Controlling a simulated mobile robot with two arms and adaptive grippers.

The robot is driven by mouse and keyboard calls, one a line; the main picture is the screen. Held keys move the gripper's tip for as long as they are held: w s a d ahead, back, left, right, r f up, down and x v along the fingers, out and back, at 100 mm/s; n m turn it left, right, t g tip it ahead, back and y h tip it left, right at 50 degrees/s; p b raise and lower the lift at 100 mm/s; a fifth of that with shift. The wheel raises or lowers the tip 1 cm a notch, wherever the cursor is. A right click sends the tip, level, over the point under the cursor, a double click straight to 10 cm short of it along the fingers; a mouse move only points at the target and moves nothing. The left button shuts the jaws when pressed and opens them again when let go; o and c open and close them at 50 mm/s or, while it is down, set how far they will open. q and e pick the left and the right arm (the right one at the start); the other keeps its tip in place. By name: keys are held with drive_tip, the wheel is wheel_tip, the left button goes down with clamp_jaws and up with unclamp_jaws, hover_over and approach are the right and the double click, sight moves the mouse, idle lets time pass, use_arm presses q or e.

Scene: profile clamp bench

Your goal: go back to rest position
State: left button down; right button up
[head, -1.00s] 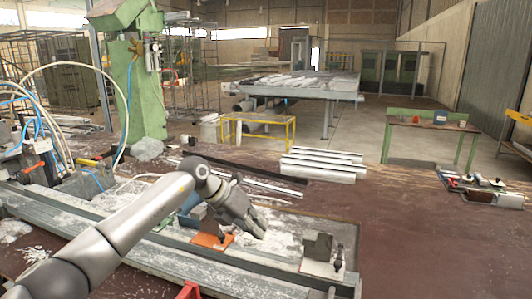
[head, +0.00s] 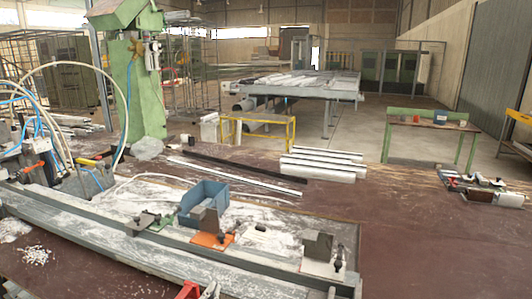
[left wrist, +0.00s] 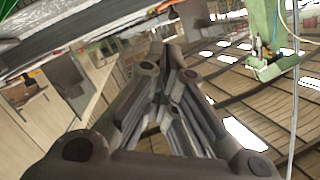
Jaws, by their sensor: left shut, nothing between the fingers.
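My left gripper (left wrist: 170,75) fills the middle of the left wrist view, with its fingers drawn together and nothing held. In the head view neither gripper nor arm shows now. In the wrist view the gripper is in the air with nothing touching it, and the picture is tilted, with roof panels and a green machine behind. My right gripper is not in view. The clamp bench (head: 90,236) lies in the front of the head view, with an orange-based clamp (head: 212,240) and a grey block fixture (head: 318,245) on it.
A blue bin (head: 204,197) stands on the bench behind the orange clamp. Silver profiles (head: 322,165) lie stacked further back. A green machine column (head: 133,95) and hoses stand at the left. Tools (head: 487,188) lie at the right edge. The brown table (head: 430,240) is clear at front right.

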use_arm(q)
drive_tip(key=s+a+f+n+g, duration=0.2)
drive_tip(key=s+f+g, duration=0.25)
drive_tip(key=s, duration=0.55)
drive_tip(key=s+a+f+n+g, duration=0.2)
drive_tip(key=s+a+f+g, duration=0.15)
drive_tip(key=s+f, duration=0.45)
drive_tip(key=s+a+f+n+g, duration=0.1)
drive_tip(key=s+a+f+g, duration=0.2)
drive_tip(key=s, duration=0.9)
wheel_tip(320, 180, down, 25)
drive_tip(key=s+d+g, duration=0.1)
drive_tip(key=g, duration=0.2)
drive_tip(key=s+a+f, duration=0.3)
drive_tip(key=s+f, duration=1.4)
drive_tip(key=shift+s+g+y, duration=0.2)
drive_tip(key=shift+g+y, duration=0.2)
